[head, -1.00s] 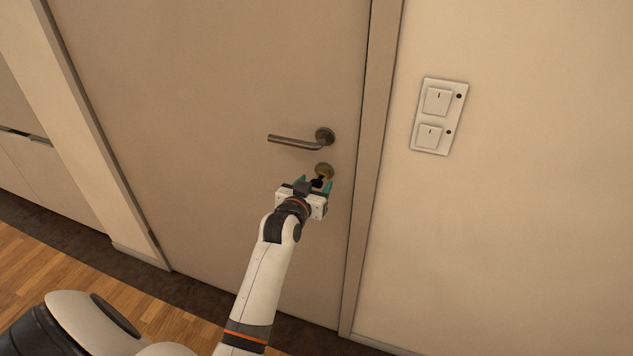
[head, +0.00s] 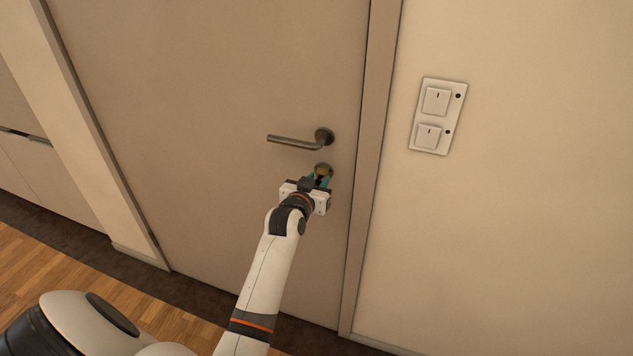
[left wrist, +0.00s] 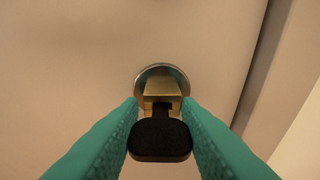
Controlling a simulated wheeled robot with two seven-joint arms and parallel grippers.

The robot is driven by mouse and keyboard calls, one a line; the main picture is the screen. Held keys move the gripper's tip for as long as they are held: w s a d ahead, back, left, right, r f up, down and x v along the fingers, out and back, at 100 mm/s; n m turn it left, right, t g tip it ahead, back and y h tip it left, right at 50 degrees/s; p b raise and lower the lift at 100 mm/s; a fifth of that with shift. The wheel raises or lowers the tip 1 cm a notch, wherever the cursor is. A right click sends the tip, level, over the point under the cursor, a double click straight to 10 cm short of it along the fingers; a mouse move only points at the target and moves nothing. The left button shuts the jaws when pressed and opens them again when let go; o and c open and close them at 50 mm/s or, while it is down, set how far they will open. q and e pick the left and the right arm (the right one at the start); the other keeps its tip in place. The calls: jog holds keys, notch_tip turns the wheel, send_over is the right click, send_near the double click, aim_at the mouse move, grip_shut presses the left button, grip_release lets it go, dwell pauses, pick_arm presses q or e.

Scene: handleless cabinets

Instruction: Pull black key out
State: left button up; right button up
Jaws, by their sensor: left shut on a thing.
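The black key (left wrist: 160,140) shows its broad dark head in the left wrist view, with its narrow shaft going into the brass lock cylinder (left wrist: 162,88) inside a round metal rosette. My left gripper (left wrist: 160,130) has a teal finger on each side of the key head and is shut on it. In the head view the left gripper (head: 319,181) is at the lock rosette (head: 323,169), just below the door handle (head: 295,141), and the key is mostly hidden between the fingers. My right gripper is not in view.
The grey-beige door (head: 220,110) is closed in its frame (head: 375,130). A white panel with two switches (head: 438,116) is on the wall at right. Low cabinets (head: 30,165) stand at the far left. The space in front of the door is otherwise clear.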

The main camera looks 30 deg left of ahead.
pick_arm(q)
jog(key=c, duration=0.5)
jog(key=s+p, duration=0.3)
jog(key=s, duration=0.3)
jog(key=shift+d+f, duration=0.25)
jog(key=shift+d, duration=0.1)
dwell(0.5)
jog(key=shift+d, duration=0.1)
